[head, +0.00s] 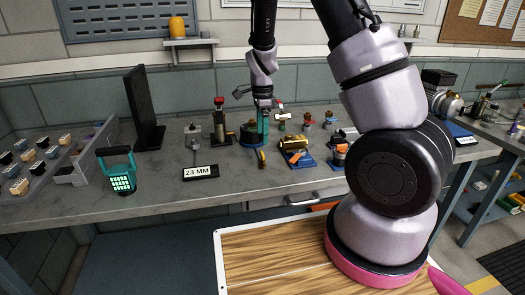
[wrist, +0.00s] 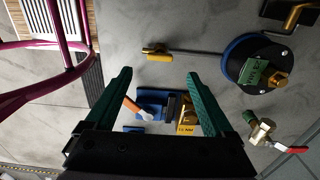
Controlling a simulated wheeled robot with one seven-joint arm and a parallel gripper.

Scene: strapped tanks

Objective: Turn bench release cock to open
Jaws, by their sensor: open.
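A brass valve with a red lever (wrist: 264,133), which looks like a cock, lies right of my gripper in the wrist view. A long rod with a yellow grip (wrist: 158,56) runs to a round blue-based fitting (wrist: 236,62) carrying green and brass parts. I cannot tell for certain which is the bench release cock. My gripper (wrist: 160,74) has its two green fingers wide apart, with bare bench between the tips and nothing held. In the head view my gripper (head: 265,127) is over the bench, close to the yellow grip (head: 262,158); contact cannot be judged.
A blue block with an orange handle (wrist: 143,110) shows between the fingers in the wrist view. A 23 MM sign (head: 200,173), teal lantern (head: 118,172) and black upright panel (head: 145,108) stand left on the bench (head: 150,200).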

